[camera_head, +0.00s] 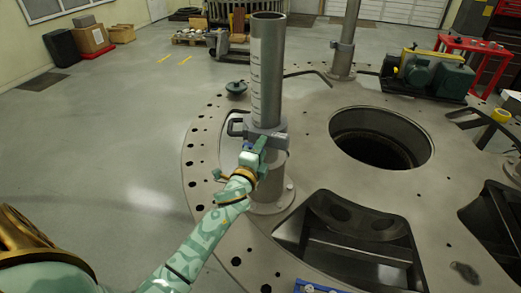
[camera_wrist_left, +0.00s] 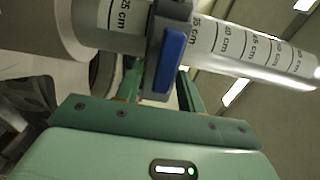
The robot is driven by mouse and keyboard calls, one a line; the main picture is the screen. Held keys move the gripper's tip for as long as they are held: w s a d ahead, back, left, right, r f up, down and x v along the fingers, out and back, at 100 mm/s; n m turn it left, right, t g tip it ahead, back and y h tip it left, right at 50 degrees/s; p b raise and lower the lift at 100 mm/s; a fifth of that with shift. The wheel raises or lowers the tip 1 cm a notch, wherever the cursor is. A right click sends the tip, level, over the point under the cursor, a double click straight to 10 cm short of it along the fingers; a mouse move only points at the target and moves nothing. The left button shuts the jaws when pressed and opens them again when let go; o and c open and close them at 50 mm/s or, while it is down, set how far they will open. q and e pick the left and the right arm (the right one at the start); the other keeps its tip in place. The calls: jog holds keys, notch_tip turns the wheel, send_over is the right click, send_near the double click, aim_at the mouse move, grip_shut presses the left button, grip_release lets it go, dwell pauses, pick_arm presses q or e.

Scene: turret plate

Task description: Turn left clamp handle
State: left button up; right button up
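A grey clamp (camera_head: 266,133) sits around the tall grey pipe (camera_head: 267,60), which stands on the turret plate at the picture's centre. The clamp's blue handle (camera_wrist_left: 170,61) shows in the wrist view, in front of the pipe's centimetre scale. My left gripper (camera_head: 258,156) is at the clamp, on its near side. In the wrist view its two green fingers stand apart, and the blue handle lies between or just in front of them. A gap shows on the left side of the handle, and contact is unclear. My right gripper is out of view.
The turret plate (camera_head: 330,100) has a large round hole (camera_head: 380,138) right of the pipe and dark cut-outs in front. A second pipe (camera_head: 346,40) stands farther back. A green motor unit (camera_head: 430,72) is at the back right. Open floor lies left.

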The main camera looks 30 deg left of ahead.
pick_arm(q)
jog(key=s+d+b, duration=0.1)
jog(key=s+d, duration=0.1)
jog(key=s, duration=1.4)
jog(key=shift+d+b, duration=0.35)
jog(key=shift+s, duration=0.1)
